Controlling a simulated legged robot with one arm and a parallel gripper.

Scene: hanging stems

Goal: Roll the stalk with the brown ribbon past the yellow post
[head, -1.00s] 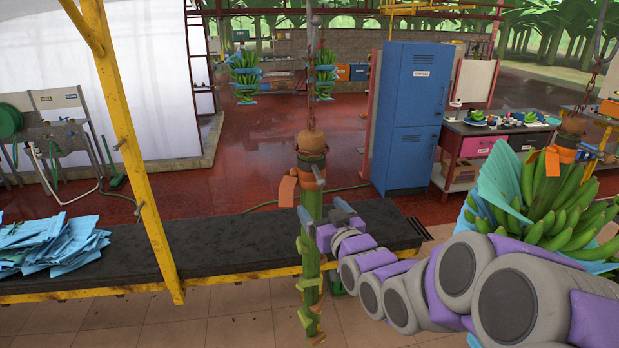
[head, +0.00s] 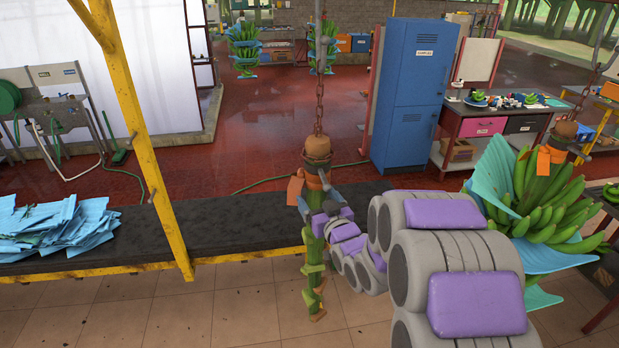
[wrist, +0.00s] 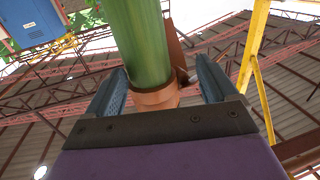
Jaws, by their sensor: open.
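The stalk (head: 316,245) hangs from a chain in the middle of the head view, nearly upright, bare of fruit with short green stubs. Its orange-brown ribbon (head: 295,191) is tied near the top. The yellow post (head: 140,130) leans in the picture to the left of the stalk, with a gap between them. My gripper (head: 314,191) is at the upper stalk, just below the ribbon band. In the wrist view the open fingers stand on both sides of the stalk (wrist: 140,40) and its ribbon (wrist: 155,98). Whether they touch it I cannot tell.
A dark bench (head: 230,228) with blue sheets (head: 55,228) runs behind the stalk. Another stalk with a green bunch (head: 550,205) and orange ribbon hangs at right, beside my arm. A blue cabinet (head: 410,100) stands behind. Space between stalk and post looks clear.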

